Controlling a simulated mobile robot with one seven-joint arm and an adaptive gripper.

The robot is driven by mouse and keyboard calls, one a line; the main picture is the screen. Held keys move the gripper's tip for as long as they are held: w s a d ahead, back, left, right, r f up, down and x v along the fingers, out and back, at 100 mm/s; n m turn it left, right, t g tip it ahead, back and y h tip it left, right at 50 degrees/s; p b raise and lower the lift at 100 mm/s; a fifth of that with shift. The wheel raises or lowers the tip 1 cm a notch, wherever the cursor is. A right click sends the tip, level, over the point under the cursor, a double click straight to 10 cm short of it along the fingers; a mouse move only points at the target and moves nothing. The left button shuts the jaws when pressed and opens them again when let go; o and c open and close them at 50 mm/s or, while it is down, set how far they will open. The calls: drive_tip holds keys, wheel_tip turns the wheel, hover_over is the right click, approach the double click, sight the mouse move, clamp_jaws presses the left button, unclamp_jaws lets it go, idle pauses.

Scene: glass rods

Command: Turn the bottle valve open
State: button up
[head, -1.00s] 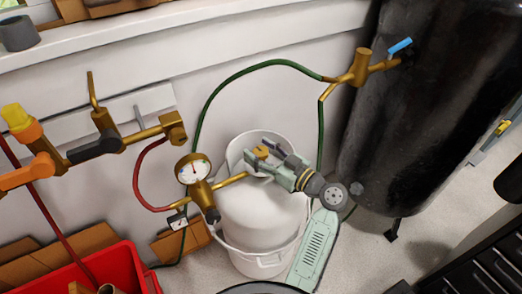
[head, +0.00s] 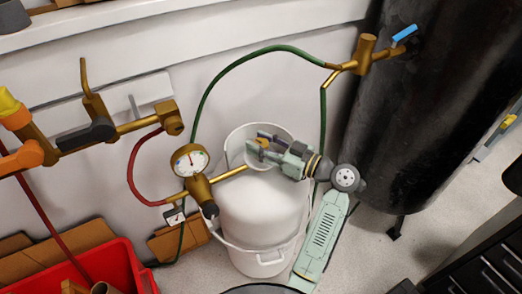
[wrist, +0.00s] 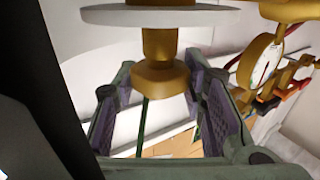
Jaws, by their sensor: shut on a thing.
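In the wrist view, the brass round part of the valve (wrist: 160,80) lies between the purple-padded fingers of my gripper (wrist: 155,105), one on each side. My gripper is shut on this valve. A white disc (wrist: 160,16) crosses the brass stem above. How far the valve is turned cannot be told.
A pressure gauge (head: 190,160) on a brass fitting is just left of the bottle. A green hose (head: 235,71) arches behind it to a brass fitting on the black tank (head: 440,110). A red bin (head: 100,272) stands at lower left.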

drive_tip(key=shift+w+f+n+g+y+b, duration=0.1)
drive_tip(key=shift+f+n+g+y+b, duration=0.15)
drive_tip(key=shift+n+g+y+b, duration=0.5)
drive_tip(key=shift+r+n+g+b, duration=0.25)
drive_tip(key=shift+n+g+b, duration=0.3)
drive_tip(key=shift+g+b, duration=0.45)
drive_tip(key=o, duration=1.2)
drive_tip(key=v, duration=1.2)
